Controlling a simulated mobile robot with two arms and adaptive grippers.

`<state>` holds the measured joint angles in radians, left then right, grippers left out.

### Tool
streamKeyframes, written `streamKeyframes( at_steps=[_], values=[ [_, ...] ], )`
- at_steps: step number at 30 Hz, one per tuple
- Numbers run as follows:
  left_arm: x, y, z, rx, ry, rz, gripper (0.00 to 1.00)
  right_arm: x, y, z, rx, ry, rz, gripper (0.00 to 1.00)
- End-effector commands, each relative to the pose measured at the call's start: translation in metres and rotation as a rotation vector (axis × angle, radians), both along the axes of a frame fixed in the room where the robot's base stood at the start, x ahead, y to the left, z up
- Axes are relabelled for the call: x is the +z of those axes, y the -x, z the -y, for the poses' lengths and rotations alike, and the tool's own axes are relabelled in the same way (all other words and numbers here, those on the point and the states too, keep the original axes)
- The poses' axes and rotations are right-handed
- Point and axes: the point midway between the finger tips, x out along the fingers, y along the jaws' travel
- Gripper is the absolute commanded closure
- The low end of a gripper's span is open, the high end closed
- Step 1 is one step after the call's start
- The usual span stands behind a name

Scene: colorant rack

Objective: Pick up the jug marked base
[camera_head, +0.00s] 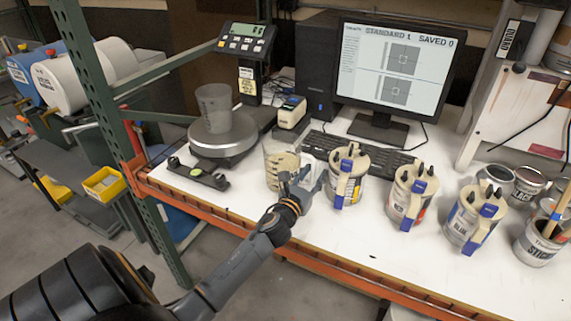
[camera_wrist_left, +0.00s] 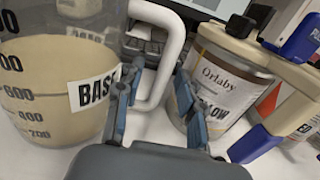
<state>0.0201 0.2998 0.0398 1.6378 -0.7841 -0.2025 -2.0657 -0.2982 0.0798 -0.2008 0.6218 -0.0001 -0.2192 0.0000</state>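The jug marked base (camera_head: 279,167) is a clear measuring jug with cream liquid and a white handle. It stands upright on the white bench, left of the cans. In the left wrist view the jug (camera_wrist_left: 50,95) fills the left side, with part of its "BAS" label showing. Its white handle (camera_wrist_left: 172,55) lies between the finger ends, with no clear grip on it. My left gripper (camera_head: 303,184) is in front of the jug's handle side. In the wrist view its two fingers (camera_wrist_left: 157,84) are apart. My right gripper is not in view.
A can marked yellow (camera_head: 345,180) stands close right of the gripper, with other lidded cans (camera_head: 408,198) further right. A scale (camera_head: 222,138) with an empty clear cup (camera_head: 214,106) is at left. A keyboard (camera_head: 355,155) and monitor (camera_head: 395,70) stand behind.

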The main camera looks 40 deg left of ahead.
Motion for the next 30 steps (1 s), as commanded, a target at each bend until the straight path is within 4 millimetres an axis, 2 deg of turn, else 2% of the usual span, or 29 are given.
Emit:
streamKeyframes(
  at_steps=[5, 7, 11, 30],
  values=[
    [-0.0005, -0.0002, -0.0001, 0.000, 0.000, 0.000, 0.62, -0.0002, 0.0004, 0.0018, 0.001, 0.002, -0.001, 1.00],
    [-0.0004, -0.0001, -0.0002, 0.000, 0.000, 0.000, 0.72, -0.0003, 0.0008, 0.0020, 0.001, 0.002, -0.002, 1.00],
    [-0.0004, 0.0000, -0.0002, 0.000, 0.000, 0.000, 0.99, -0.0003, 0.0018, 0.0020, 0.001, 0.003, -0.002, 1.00],
    [0.0024, -0.0003, -0.0004, 0.000, -0.005, 0.004, 1.00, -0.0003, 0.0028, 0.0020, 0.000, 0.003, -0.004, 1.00]
  ],
)
